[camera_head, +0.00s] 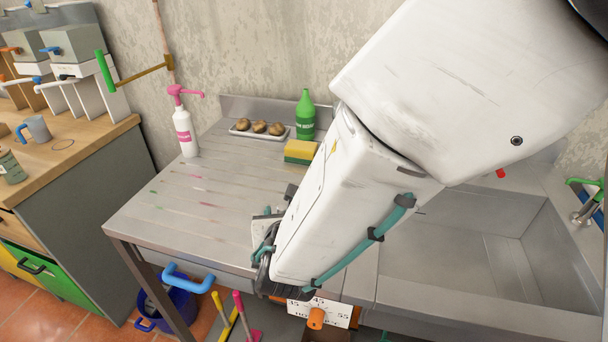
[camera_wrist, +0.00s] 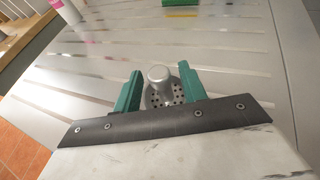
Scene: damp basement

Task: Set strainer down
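The strainer (camera_wrist: 159,76) shows in the wrist view as a small metal piece with a rounded knob over a disc with dark holes. It is between the two teal fingers of my gripper (camera_wrist: 159,78), with a narrow gap visible on each side of the knob. The fingers stand apart. The grey ribbed drainboard (camera_wrist: 215,50) lies behind and below; whether the strainer touches it is hard to tell. In the head view my gripper (camera_head: 266,236) is low over the front right part of the drainboard (camera_head: 190,200), and my arm hides the strainer.
A soap pump bottle (camera_head: 185,130), a tray of brown lumps (camera_head: 240,133), a green bottle (camera_head: 305,115) and a yellow-green sponge (camera_head: 300,151) stand at the back. The sink basin (camera_head: 470,255) is at right. The drainboard's left and middle are clear.

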